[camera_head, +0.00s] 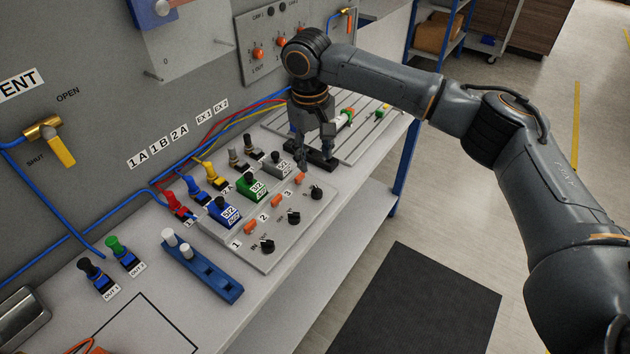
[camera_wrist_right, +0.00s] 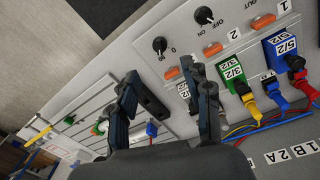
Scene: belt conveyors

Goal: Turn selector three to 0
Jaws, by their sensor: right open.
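Selector three is the black knob (camera_head: 317,192) at the far end of the sloped grey control panel (camera_head: 270,262), near the number 3. In the right wrist view it is the knob (camera_wrist_right: 159,45) with small markings beside it, a 0 among them; its exact setting is too small to tell. My right gripper (camera_head: 314,157) points down beyond the panel's far end, apart from the knob. In the wrist view its two fingers (camera_wrist_right: 165,78) are spread with nothing held between them, and the knob lies past the fingertips. My left gripper is not in view.
Two other black knobs (camera_head: 294,217) and orange lamps (camera_head: 276,201) share the panel. Coloured valves (camera_head: 222,212) with plugs and hoses stand behind it. A slotted plate (camera_head: 360,135) with fittings lies at the bench's far end. The floor in front is clear, with a dark mat (camera_head: 420,300).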

